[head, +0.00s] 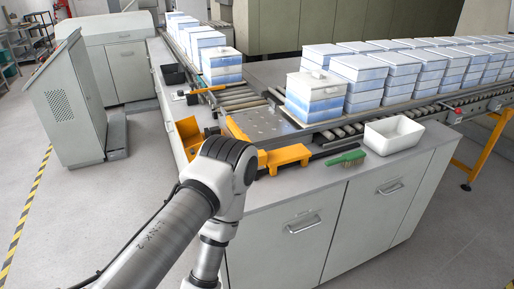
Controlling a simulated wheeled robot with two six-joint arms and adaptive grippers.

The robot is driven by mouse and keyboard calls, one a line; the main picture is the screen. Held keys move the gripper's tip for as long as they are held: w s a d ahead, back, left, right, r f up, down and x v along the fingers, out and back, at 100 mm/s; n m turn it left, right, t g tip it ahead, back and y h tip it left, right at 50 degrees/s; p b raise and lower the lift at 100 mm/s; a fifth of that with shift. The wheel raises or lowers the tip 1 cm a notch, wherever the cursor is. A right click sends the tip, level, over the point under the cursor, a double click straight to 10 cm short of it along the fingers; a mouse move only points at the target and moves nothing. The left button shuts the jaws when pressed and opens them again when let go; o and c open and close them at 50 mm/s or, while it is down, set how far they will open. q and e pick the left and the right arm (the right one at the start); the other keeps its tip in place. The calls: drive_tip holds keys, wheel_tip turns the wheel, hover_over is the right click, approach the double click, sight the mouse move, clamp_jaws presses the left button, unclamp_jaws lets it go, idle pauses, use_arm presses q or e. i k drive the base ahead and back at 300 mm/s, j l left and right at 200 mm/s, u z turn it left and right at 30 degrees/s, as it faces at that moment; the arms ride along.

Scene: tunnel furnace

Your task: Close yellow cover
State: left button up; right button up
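A yellow-orange cover-like part (189,132) stands tilted up at the left edge of the workbench, beside the metal transfer plate. Whether it is hinged there I cannot tell. A yellow-orange block (286,157) lies along the front edge of the plate, partly hidden by my arm. My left arm (150,240) comes in from the lower left, and its elbow covers part of the bench's front corner. Its far link runs down out of the picture, so the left gripper is not visible. My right arm and gripper are not in view.
White-and-blue stacked boxes (365,82) line the roller conveyor. A green brush (346,159) and a white bin (393,135) sit at the bench's right. A black tray (174,74) lies at the back left. A grey control cabinet (72,103) stands left, with open floor before it.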

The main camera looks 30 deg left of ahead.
sight(187, 130)
drive_tip(key=i+j+z, duration=0.1)
drive_tip(key=j+z, duration=0.3)
drive_tip(key=j, duration=0.4)
drive_tip(key=j+z, duration=0.4)
drive_tip(key=j, duration=0.4)
drive_tip(key=k+j+z, duration=0.2)
drive_tip(key=j+z, duration=0.25)
drive_tip(key=j, duration=0.3)
